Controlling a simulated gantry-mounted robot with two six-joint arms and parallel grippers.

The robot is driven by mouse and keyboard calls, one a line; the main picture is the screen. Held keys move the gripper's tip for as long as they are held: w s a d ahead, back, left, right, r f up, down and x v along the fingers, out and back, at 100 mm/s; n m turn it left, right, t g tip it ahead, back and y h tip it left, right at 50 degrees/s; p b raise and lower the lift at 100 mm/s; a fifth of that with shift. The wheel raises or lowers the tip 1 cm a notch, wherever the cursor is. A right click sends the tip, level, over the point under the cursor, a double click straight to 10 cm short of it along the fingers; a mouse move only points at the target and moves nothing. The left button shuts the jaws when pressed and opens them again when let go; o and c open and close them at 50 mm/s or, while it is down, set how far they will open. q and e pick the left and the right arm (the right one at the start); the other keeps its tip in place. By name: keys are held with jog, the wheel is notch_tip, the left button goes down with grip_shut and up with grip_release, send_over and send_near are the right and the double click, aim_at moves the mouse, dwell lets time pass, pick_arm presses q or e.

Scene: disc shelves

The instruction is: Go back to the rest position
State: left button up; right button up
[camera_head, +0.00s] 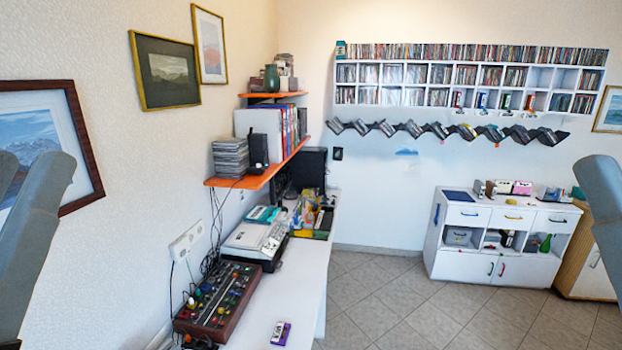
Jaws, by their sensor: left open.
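My left arm rises along the left edge of the camera_head view. Only a small dark part of my left gripper (10,344) shows, at the bottom left corner; its fingertips are cut off and nothing is seen held in it. It is open. My right arm shows at the right edge, raised; its gripper is outside the view.
A white desk (305,290) runs along the left wall with a mixer (218,300), a fax machine (255,240) and a small purple device (281,333). Orange shelves (258,178) hang above. A disc shelf (470,52) and white cabinet (460,265) are farther back. Tiled floor (385,300) is clear.

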pick_arm(q)
notch_tip(320, 180, up, 18)
jog(key=p, duration=1.5)
pick_arm(e)
notch_tip(320, 180, up, 18)
pick_arm(q)
notch_tip(320, 180, down, 50)
jog(key=b, duration=5)
jog(key=shift+b, duration=0.35)
pick_arm(e)
notch_tip(320, 180, down, 50)
